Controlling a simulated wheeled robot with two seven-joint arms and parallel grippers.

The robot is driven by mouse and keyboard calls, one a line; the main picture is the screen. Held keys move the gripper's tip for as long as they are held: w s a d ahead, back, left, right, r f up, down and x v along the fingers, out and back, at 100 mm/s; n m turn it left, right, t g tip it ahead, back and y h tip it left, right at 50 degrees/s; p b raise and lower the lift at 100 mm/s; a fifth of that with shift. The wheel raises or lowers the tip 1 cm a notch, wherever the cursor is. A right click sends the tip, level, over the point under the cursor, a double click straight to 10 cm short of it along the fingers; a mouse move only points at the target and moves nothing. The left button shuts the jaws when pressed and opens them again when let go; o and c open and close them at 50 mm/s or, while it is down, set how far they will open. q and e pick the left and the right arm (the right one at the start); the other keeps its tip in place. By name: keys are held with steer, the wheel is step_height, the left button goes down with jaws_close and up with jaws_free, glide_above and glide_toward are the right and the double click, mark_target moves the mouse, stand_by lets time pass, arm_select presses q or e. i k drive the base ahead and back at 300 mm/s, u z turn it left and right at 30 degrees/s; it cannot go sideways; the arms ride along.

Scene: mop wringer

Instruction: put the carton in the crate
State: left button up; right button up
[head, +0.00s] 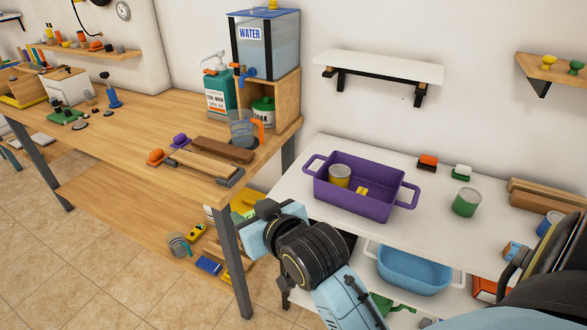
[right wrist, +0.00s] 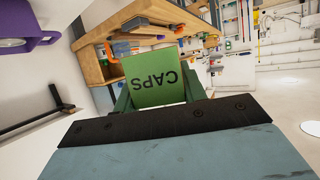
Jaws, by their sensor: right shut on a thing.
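In the head view my right gripper (head: 262,232) is between the wooden bench and the white table, left of the crate; I cannot clearly make out the carton there. The purple crate (head: 352,201) stands on the white table, with handles at both ends. It holds a yellow can (head: 340,176) and a small yellow piece (head: 361,191). My left gripper is not in view.
The white table (head: 300,180) also bears a green can (head: 466,202), small blocks and wooden boards at right. A blue basin (head: 413,268) sits below. The wooden bench (head: 140,115) at left holds bottles, a jug and a water tank (head: 265,45). A white shelf (head: 379,66) hangs above the crate.

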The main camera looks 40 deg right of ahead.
mark_target(358, 185)
steer(key=z, duration=0.2)
steer(key=i, duration=0.9)
steer(key=z, duration=1.05)
steer(key=i, duration=0.35)
steer(key=z, duration=0.4)
